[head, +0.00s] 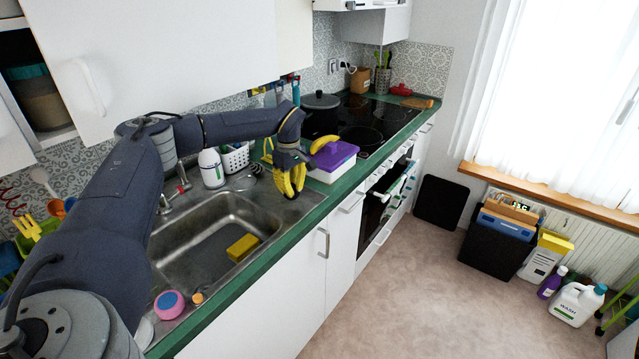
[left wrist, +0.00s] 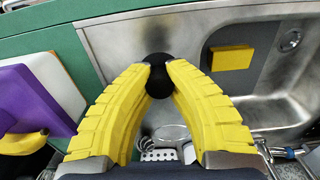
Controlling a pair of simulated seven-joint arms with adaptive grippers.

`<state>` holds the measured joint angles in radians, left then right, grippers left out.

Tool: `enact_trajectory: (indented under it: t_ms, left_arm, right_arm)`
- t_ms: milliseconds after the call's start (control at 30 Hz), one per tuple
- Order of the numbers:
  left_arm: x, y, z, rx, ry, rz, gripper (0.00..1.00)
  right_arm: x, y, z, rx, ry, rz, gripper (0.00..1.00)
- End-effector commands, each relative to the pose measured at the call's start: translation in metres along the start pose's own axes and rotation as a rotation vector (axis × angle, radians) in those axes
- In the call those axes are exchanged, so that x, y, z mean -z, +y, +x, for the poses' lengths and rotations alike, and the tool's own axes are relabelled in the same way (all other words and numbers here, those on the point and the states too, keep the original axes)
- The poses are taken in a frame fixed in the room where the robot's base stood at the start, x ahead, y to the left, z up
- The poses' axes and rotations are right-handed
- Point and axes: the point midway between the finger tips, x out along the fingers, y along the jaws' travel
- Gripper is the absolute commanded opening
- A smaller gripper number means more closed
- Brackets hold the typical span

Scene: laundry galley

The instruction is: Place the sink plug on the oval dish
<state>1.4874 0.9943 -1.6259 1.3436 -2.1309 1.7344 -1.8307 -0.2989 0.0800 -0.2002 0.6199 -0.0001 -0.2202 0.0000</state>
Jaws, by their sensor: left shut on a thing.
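My left gripper (head: 290,190) has yellow fingers and is over the far end of the counter beside the sink. In the left wrist view its fingertips (left wrist: 159,66) are closed on a round black thing, which looks like the sink plug (left wrist: 158,84). The plug is hidden by the fingers in the head view. A pale dish edge (head: 146,334) shows at the near end of the sink, partly behind my left arm. It may be the oval dish, but its full shape cannot be told. My right gripper is not in view.
The steel sink (head: 190,262) holds a yellow sponge (head: 243,247). A purple-lidded box (head: 335,155) with a banana (head: 323,143) on it stands just right of my gripper. A white bottle (head: 211,169) stands behind the sink. A pink and blue round thing (head: 169,304) sits at the near rim.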

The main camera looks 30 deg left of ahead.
Motion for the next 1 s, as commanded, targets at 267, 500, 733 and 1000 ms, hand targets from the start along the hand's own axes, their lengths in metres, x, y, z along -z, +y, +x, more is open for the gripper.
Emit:
enact_trajectory:
  t_ms: [267,500,733,1000]
  left_arm:
    - [0.019,-0.015,0.007,0.0,-0.001,-0.066,0.0]
    - [0.019,-0.015,0.007,0.0,-0.001,-0.067,0.0]
    - [0.022,-0.015,0.007,0.001,-0.001,-0.068,0.0]
    - [0.044,-0.015,0.009,0.001,-0.001,-0.071,0.0]
  right_arm:
    - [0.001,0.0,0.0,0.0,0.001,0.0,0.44]
    - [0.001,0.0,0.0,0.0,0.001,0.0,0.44]
    - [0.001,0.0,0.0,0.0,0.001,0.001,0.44]
    - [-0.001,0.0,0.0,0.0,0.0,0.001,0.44]
